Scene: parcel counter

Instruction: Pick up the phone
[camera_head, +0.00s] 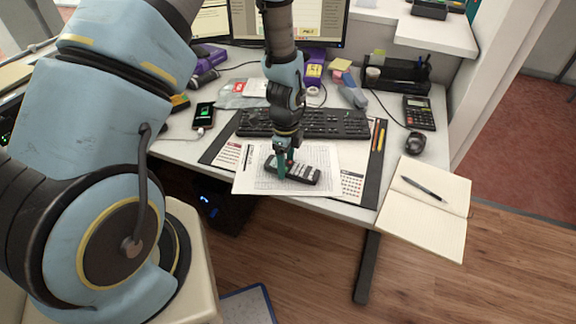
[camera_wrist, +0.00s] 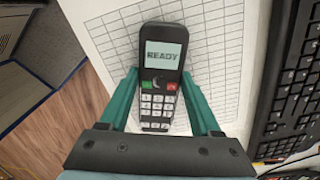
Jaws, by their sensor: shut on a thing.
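The phone (camera_wrist: 160,92) is a black handset with a lit screen reading "READY", white keys, and one green and one red key. In the wrist view it lies between the two green fingers of my gripper (camera_wrist: 160,90), which are shut on its sides. In the head view the phone (camera_head: 293,171) is at the front of the desk over a printed sheet, with my gripper (camera_head: 285,165) coming down on it from above. Whether the phone touches the sheet or is slightly raised, I cannot tell.
A printed sheet (camera_head: 245,182) lies under the phone near the desk's front edge. A keyboard (camera_head: 330,124) is just behind. A smartphone (camera_head: 203,116) on a cable lies to the left. A calculator (camera_head: 419,113), a mouse (camera_head: 415,143) and an open notebook (camera_head: 445,225) with a pen are to the right.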

